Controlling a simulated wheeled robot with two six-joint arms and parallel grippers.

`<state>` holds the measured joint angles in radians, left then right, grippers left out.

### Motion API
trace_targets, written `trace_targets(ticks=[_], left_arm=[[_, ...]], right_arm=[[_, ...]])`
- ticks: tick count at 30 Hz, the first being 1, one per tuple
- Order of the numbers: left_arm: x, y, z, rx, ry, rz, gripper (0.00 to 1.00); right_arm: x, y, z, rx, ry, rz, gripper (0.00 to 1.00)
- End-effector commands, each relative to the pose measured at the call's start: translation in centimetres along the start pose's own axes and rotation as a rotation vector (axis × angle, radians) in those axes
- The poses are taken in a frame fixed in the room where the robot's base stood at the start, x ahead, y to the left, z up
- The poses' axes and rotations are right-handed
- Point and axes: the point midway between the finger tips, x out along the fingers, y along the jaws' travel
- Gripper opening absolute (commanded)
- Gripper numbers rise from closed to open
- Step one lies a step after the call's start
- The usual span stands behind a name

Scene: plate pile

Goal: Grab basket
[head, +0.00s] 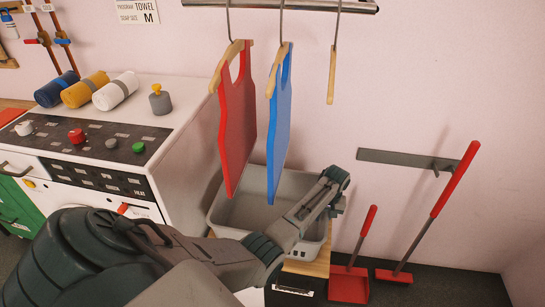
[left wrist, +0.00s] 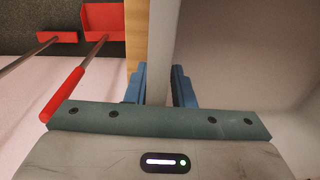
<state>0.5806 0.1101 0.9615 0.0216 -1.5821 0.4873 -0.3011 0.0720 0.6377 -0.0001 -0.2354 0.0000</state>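In the left wrist view the two blue fingers (left wrist: 160,84) stand on either side of the basket's pale wall (left wrist: 160,40), one outside over the wood and one inside. The wall fills the narrow gap between them, and the gripper appears shut on it. The basket's inside looks empty where I see it; my forearm hides part of its front. My right gripper is not in view.
A washing machine (head: 185,150) with rolled towels stands at left. A red dustpan (head: 349,284) and a red-handled brush (head: 394,276) lean at the wall on the right.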

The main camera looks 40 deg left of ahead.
Motion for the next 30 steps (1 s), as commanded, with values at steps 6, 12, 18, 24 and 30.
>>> trace_targets(ticks=[6, 12, 18, 24, 30], left_arm=[[0.0, 0.0, 0.0, 0.0, 0.0, 0.0, 0.0], [-0.1, 0.0, -0.1, 0.0, 0.001, -0.001, 0.0], [-0.2, -0.1, 0.0, 0.0, 0.002, 0.0, 0.0], [-1.9, -0.2, 0.2, -0.001, 0.005, 0.001, 0.0], [-6.2, -0.5, 0.2, -0.001, 0.007, 0.001, 0.0]], right_arm=[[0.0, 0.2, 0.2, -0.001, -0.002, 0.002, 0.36], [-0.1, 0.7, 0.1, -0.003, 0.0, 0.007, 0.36], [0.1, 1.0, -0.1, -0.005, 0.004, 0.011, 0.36], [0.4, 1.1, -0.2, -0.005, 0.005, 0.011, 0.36], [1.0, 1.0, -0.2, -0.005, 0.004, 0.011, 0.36]])
